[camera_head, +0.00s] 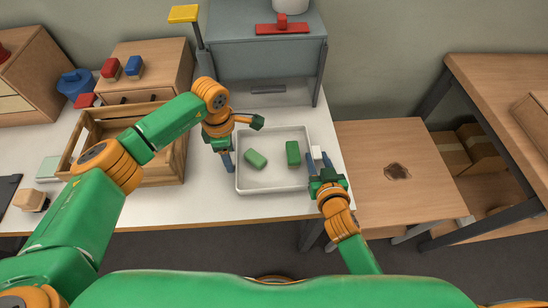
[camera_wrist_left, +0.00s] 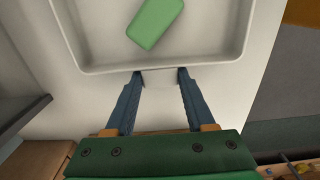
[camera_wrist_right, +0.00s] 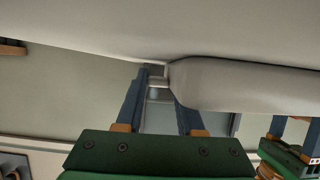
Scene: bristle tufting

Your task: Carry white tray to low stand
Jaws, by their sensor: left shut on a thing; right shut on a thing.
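The white tray (camera_head: 272,185) is at the right end of the white table, with two green blocks (camera_head: 293,153) (camera_head: 255,159) in it. I cannot tell whether it rests on the table or hangs just above it. My left gripper (camera_head: 228,161) is shut on the tray's left side; the left wrist view shows the tray's rim (camera_wrist_left: 160,66) at its fingertips (camera_wrist_left: 158,76). My right gripper (camera_head: 318,160) is shut on the tray's right side, and the right wrist view shows the tray edge (camera_wrist_right: 250,85) at its fingers. A low wooden stand (camera_head: 370,175) with a dark patch is to the right.
A wooden crate (camera_head: 155,172) stands left of the tray. A grey cabinet-like machine (camera_head: 265,60) stands behind it. A taller wooden table (camera_head: 490,85) with dark legs is beyond the low stand. The low stand's top is clear apart from the dark patch (camera_head: 397,171).

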